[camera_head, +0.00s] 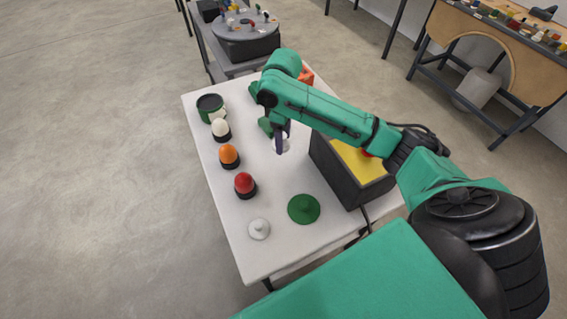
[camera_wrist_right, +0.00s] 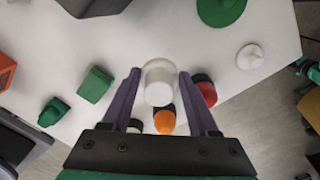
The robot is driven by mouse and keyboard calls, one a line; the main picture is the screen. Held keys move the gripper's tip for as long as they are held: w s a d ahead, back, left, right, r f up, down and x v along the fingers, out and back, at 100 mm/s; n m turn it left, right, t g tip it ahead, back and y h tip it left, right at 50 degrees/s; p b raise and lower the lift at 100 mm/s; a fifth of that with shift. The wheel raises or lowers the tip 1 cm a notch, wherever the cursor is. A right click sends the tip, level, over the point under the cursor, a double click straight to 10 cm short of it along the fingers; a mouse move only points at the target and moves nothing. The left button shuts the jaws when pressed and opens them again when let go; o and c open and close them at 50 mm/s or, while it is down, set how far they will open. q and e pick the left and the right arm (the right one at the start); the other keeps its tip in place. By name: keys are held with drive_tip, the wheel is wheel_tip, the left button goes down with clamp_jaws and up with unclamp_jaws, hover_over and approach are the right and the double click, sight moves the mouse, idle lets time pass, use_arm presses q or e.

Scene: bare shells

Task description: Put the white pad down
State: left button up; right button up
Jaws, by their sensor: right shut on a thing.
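My right gripper (camera_head: 281,138) is above the middle of the white table (camera_head: 275,250), pointing down. Its two dark fingers are shut on a pale, rounded white piece, which I take as the white pad (camera_head: 284,147). In the right wrist view the pad (camera_wrist_right: 159,82) sits between the fingertips of the gripper (camera_wrist_right: 160,88), with a whiter round face and a paler rim. I cannot tell whether it touches the table. A separate white knobbed disc (camera_head: 259,229) lies near the table's front edge. My left gripper is not in view.
White (camera_head: 220,130), orange (camera_head: 229,155) and red (camera_head: 244,184) egg-like pieces stand in dark cups along the left edge, below a dark green-banded pot (camera_head: 210,104). A green disc (camera_head: 303,209) lies at front. A black box with yellow inside (camera_head: 340,180) stands right.

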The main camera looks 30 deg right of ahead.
wheel_tip(320, 180, down, 12)
drive_tip(key=shift+r+p, duration=0.15)
drive_tip(key=shift+p, duration=0.15)
drive_tip(key=o, duration=1.3)
wheel_tip(320, 180, up, 12)
drive_tip(key=shift+r+b, duration=0.1)
drive_tip(key=shift+b, duration=0.2)
